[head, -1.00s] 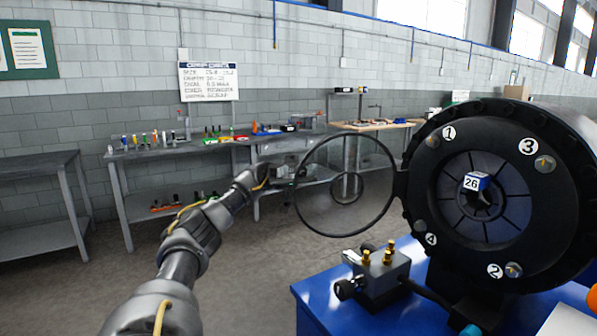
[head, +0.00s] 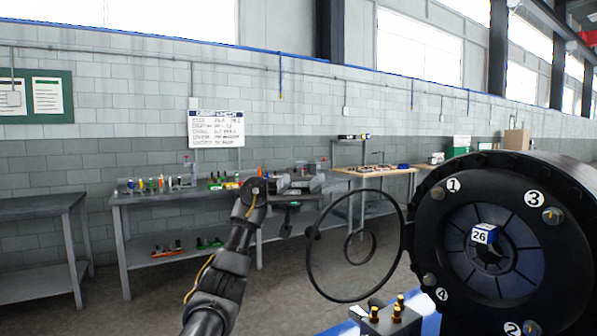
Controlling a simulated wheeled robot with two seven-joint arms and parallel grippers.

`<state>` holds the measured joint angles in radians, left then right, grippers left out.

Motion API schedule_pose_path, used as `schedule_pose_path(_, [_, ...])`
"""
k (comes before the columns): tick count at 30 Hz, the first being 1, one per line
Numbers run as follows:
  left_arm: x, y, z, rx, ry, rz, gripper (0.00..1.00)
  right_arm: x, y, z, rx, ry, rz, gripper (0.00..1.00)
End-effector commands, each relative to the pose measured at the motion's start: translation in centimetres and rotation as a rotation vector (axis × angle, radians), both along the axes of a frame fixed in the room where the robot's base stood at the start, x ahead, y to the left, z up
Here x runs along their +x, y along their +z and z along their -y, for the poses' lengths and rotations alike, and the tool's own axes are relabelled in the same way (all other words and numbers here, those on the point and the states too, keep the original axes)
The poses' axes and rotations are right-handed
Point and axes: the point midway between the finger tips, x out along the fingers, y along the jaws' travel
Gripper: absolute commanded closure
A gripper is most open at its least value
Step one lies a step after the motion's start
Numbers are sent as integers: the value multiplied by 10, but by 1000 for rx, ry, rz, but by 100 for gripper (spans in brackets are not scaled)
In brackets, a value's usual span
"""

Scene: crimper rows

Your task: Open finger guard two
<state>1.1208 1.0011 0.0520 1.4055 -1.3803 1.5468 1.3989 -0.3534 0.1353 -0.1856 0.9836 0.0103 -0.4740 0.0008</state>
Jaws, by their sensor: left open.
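The finger guard (head: 309,262) is a round black-rimmed clear disc with a smaller ring in it. It stands swung out to the left of the crimper head (head: 430,245), joined at the head's left side, so the die face is uncovered. My left gripper (head: 312,188) is open and empty. My right gripper is out of view.
A valve block with brass fittings (head: 390,318) sits on the blue bench (head: 428,306) below the guard. Grey workbenches (head: 140,198) with tools line the back wall, far off. The floor to the left is free.

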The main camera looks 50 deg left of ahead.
Motion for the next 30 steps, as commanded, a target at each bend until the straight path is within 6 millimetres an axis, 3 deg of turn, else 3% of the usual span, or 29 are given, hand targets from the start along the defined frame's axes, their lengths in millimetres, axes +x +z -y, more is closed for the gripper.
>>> schedule_pose_path(3, [-6,7,9,0,-7,4,56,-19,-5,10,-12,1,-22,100])
schedule_pose_path(12, [-24,17,28,-5,0,4,56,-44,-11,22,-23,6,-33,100])
schedule_pose_path(21, [-39,27,46,-4,3,-1,56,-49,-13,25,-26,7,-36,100])
schedule_pose_path(30, [-41,28,47,-4,4,-3,56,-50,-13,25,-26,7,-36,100])
